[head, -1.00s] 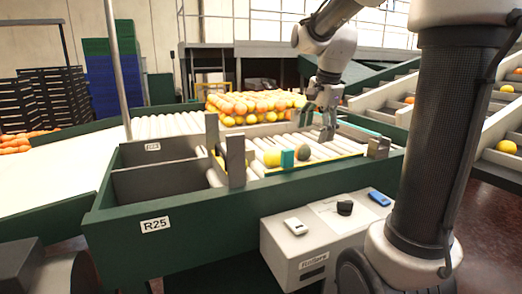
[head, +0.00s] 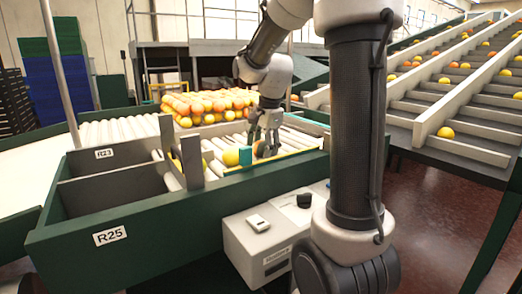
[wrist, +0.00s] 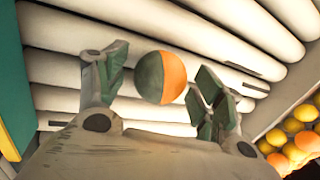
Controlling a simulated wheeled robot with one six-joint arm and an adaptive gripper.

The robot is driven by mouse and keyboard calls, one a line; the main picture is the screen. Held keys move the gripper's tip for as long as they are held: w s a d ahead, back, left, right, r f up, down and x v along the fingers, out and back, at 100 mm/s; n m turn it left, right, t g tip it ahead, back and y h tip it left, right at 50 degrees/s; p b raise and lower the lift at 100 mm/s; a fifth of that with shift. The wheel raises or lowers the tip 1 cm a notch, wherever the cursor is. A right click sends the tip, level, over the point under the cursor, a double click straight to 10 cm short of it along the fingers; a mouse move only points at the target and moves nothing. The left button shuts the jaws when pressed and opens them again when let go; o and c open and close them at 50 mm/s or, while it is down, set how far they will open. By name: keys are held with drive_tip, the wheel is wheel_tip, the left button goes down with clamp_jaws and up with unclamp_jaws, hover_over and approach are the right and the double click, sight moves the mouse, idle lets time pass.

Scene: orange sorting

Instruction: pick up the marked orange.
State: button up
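The marked orange (wrist: 161,78), half dark grey-green and half bright orange, rests on the pale rollers between my fingers in the wrist view. In the head view, the orange (head: 258,149) is partly hidden behind my fingers. My gripper (head: 266,146) points down at it. In the wrist view, my gripper (wrist: 157,90) is open, with one finger on each side of the orange.
A pile of oranges and yellow fruit (head: 205,104) lies behind. The green R25 bin (head: 150,222) is in front, with a control box (head: 250,245) beside it.

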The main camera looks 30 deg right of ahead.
drive_tip(key=c, duration=0.8)
